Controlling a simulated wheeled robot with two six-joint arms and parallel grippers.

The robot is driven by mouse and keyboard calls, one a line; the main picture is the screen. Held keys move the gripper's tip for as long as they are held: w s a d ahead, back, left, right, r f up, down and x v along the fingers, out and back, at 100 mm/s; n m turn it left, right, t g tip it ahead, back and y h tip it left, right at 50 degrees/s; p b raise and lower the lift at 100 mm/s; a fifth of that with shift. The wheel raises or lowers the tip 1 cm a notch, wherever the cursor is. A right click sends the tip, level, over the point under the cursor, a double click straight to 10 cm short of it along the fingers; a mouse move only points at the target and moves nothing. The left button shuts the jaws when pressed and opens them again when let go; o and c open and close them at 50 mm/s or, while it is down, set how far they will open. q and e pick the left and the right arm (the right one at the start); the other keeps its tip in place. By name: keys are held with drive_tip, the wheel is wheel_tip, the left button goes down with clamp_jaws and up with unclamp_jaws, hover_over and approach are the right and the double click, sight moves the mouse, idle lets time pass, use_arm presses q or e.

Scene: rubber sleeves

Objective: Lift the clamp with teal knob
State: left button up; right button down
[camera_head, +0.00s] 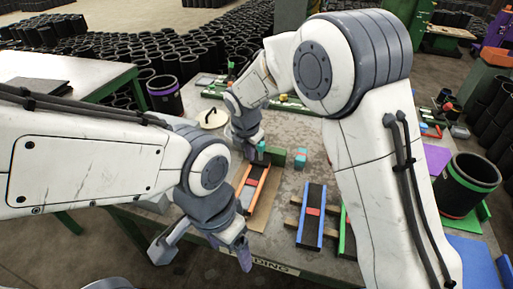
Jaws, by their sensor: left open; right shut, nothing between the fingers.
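Two small teal parts show on the table. One teal piece (300,158) stands right of my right gripper; the other teal bit (261,146) is right beside that gripper's fingers. I cannot tell which is the clamp's knob, and the clamp's body is not clear. My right gripper (251,153) points down at the table, shut and empty, just behind the orange-railed piece (254,186). My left gripper (205,255) hangs at the table's front edge, fingers spread wide and empty, well apart from both teal parts.
A blue-railed piece (311,214) lies on the metal table (284,235). My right arm hides part of a green-railed piece (346,238). A black cylinder with a green band (465,187) stands at right, another with a purple band (164,94) at back left. A round tan lid (211,119) lies behind.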

sight(261, 151)
drive_tip(key=w+f+n, duration=0.2)
drive_tip(key=w+n, duration=0.1)
drive_tip(key=shift+w+d, duration=0.1)
drive_tip(key=shift+w, duration=0.2)
drive_tip(key=p+x, duration=0.1)
drive_tip(key=x, duration=0.9)
drive_tip(key=shift+d+p, duration=0.1)
drive_tip(key=shift+p, duration=0.3)
drive_tip(key=shift+w+d+r+p, duration=0.25)
drive_tip(key=shift+w+r+p, duration=0.15)
drive_tip(key=shift+w+r, duration=0.1)
drive_tip(key=shift+w+d+r+p, duration=0.25)
drive_tip(key=shift+w+r+p, duration=0.1)
drive_tip(key=shift+w+r, duration=0.1)
drive_tip(key=shift+w+d+r, duration=0.1)
drive_tip(key=shift+w+r, duration=0.05)
drive_tip(key=shift+w, duration=0.1)
drive_tip(key=shift+w+d+r, duration=0.1)
drive_tip(key=shift+w+d, duration=0.05)
drive_tip(key=shift+w, duration=0.1)
